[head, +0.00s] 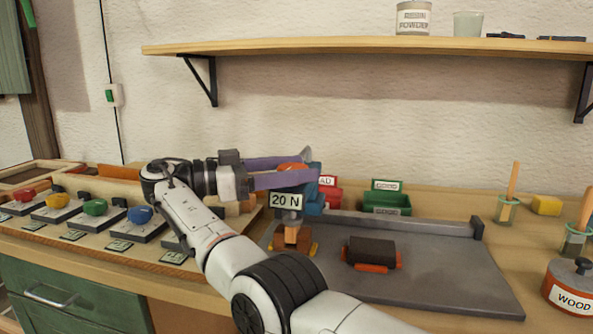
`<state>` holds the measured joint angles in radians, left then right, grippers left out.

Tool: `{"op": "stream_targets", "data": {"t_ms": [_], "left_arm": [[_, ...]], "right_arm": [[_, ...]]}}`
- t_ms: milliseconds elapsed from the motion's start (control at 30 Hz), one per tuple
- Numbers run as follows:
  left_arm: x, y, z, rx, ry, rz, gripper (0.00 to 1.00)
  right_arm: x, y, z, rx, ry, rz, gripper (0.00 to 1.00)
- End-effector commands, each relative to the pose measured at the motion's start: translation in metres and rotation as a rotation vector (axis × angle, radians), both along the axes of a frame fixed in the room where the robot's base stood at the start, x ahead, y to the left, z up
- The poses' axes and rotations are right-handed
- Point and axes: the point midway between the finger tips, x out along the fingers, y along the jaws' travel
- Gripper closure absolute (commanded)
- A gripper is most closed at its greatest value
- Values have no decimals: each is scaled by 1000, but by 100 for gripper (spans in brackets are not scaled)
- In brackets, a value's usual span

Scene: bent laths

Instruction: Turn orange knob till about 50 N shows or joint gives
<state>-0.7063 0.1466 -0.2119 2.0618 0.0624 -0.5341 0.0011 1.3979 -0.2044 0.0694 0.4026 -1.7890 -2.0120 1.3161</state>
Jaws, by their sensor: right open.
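The orange knob (292,166) sits on top of a blue press body (314,201) and is partly hidden by my fingers. A white readout (286,201) on the press shows 20 N. My right gripper (311,168) reaches in from the left of the knob. Its two purple fingers are open, one on the far side and one on the near side of the knob. I cannot tell if they touch it. Below the readout, small wooden pieces (292,236) stand under the press; I cannot make out the joint clearly. My left gripper is not in view.
A dark block on orange pieces (371,251) lies on the grey tray (450,285). A red bin (329,188) and green GOOD bin (387,201) stand behind. Coloured knobs (95,208) line the left. A WOOD pot (573,290) and glue jars (507,209) stand right.

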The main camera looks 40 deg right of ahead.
Motion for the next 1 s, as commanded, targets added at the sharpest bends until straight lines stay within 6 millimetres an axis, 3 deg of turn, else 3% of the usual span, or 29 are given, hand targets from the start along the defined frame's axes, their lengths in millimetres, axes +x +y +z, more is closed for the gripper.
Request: {"op": "stream_targets", "data": {"t_ms": [467,1000], "left_arm": [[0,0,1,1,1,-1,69],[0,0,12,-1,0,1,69]], "right_arm": [[2,0,-2,1,1,31,37],[0,0,-1,0,0,242,37]]}}
